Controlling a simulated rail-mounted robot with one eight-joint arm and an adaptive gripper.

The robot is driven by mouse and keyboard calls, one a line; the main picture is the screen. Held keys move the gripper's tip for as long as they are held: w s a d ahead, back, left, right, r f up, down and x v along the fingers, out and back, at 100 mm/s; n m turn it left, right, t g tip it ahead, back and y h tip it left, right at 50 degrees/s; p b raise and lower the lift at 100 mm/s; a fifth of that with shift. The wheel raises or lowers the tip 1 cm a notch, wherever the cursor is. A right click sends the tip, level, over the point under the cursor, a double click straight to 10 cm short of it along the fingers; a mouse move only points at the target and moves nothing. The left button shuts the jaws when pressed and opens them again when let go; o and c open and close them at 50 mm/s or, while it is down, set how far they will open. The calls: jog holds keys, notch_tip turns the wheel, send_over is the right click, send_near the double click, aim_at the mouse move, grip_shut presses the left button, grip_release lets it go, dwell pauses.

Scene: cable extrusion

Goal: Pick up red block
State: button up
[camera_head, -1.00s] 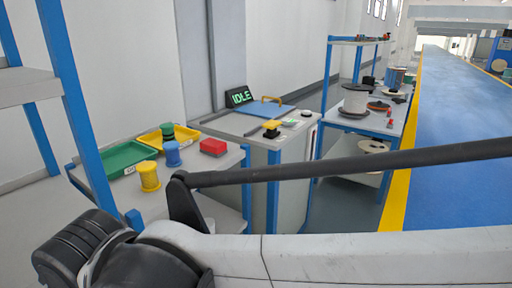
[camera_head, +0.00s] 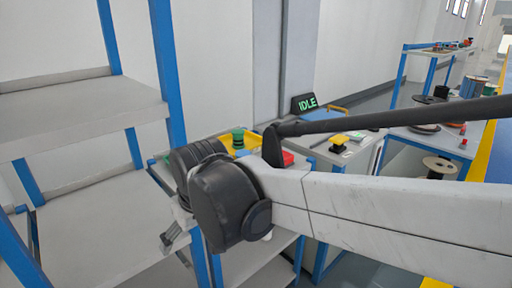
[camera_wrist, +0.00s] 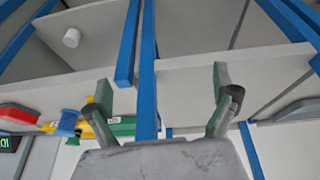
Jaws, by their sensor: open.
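The red block (camera_head: 288,158) shows as a small patch on the workbench in the head view, mostly hidden behind my arm. In the wrist view the red block (camera_wrist: 18,114) is at the left edge, partly cut off. My gripper (camera_wrist: 166,98) is open and empty, its two fingers spread wide with blue posts and shelving behind them. The block is well to the left of the fingers and apart from them. In the head view the gripper is mostly hidden, with only a part (camera_head: 172,238) showing below my wrist.
A shelf rack with a blue post (camera_head: 166,65) stands left of my arm. The IDLE sign (camera_head: 306,103) stands beyond the bench.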

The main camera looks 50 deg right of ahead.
jog(key=w+d+r+m+g+p, duration=0.1)
jog(key=w+d+r+m+p, duration=0.25)
jog(key=d, duration=0.65)
jog(key=w+d+r+m+g+p, duration=0.2)
jog(key=d+r+m+p, duration=0.25)
jog(key=d, duration=0.55)
jog(key=w+d+r+m+g+p, duration=0.1)
jog(key=w+d+r+m+p, duration=0.25)
jog(key=d, duration=0.65)
jog(key=d+f+m+y+p, duration=0.15)
jog(key=d+m+p, duration=0.4)
jog(key=d, duration=1.15)
jog(key=shift+m+h, duration=0.25)
jog(key=shift+m, duration=0.25)
jog(key=f, duration=0.2)
jog(key=f+b, duration=0.1)
jog(key=f, duration=0.5)
jog(key=shift+s+a+b, duration=0.15)
jog(key=shift+s+b, duration=0.2)
jog(key=shift+s, duration=0.05)
jog(key=f, duration=0.4)
jog(key=shift+w+d+f, duration=0.2)
jog(key=shift+w+d, duration=0.1)
jog(key=shift+d, duration=0.1)
jog(key=shift+f, duration=0.45)
jog(key=shift+c, duration=0.3)
jog(key=c, duration=1.2)
